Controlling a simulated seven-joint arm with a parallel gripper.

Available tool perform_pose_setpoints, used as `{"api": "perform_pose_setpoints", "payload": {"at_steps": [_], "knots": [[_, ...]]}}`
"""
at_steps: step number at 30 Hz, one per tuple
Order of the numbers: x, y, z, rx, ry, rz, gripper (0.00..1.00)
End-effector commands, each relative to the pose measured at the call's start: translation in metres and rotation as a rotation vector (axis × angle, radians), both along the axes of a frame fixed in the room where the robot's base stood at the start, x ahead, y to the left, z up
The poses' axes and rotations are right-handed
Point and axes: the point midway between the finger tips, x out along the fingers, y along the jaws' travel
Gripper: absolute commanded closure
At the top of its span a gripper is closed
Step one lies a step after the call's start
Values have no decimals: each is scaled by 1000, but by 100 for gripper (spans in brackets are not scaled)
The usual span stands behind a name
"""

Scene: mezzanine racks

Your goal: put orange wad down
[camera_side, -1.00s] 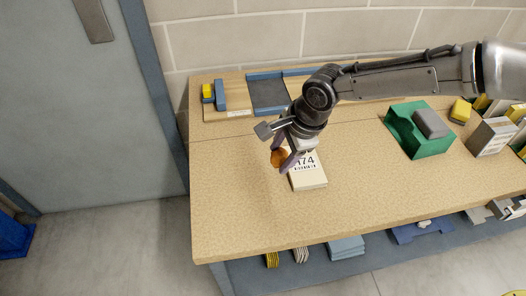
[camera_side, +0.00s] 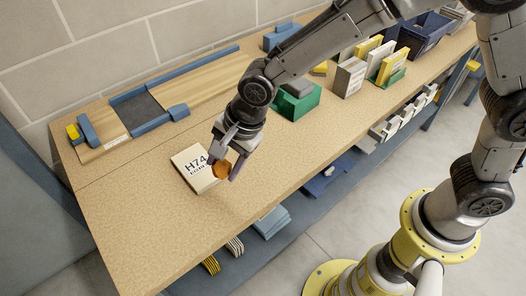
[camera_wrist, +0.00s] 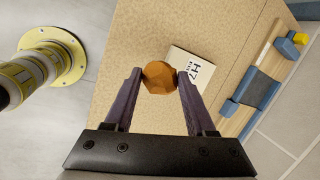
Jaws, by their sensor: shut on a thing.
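The orange wad (camera_side: 222,169) is a small, faceted, brown-orange lump. My gripper (camera_side: 226,164) is shut on it. In the wrist view the wad (camera_wrist: 159,77) sits between the two fingertips of my gripper (camera_wrist: 159,80). A cream block marked H74 (camera_side: 194,168) lies on the table right beside and partly behind the wad; it also shows in the wrist view (camera_wrist: 187,64). I cannot tell whether the wad touches the block or the table.
The wooden table (camera_side: 150,225) is bare toward its front left. A board with blue rails (camera_side: 110,135) lies along the wall. A green bin (camera_side: 299,103) holding a grey block stands to the right, with several upright boxes beyond. Blue items (camera_side: 270,222) lie on the shelf below.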

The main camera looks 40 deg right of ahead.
Motion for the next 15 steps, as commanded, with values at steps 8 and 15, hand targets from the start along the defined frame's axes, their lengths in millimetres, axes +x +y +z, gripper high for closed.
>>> {"api": "perform_pose_setpoints", "payload": {"at_steps": [8,15], "knots": [[-32,-92,7,2,-17,-57,100],[-64,-157,9,1,-27,-153,100]]}}
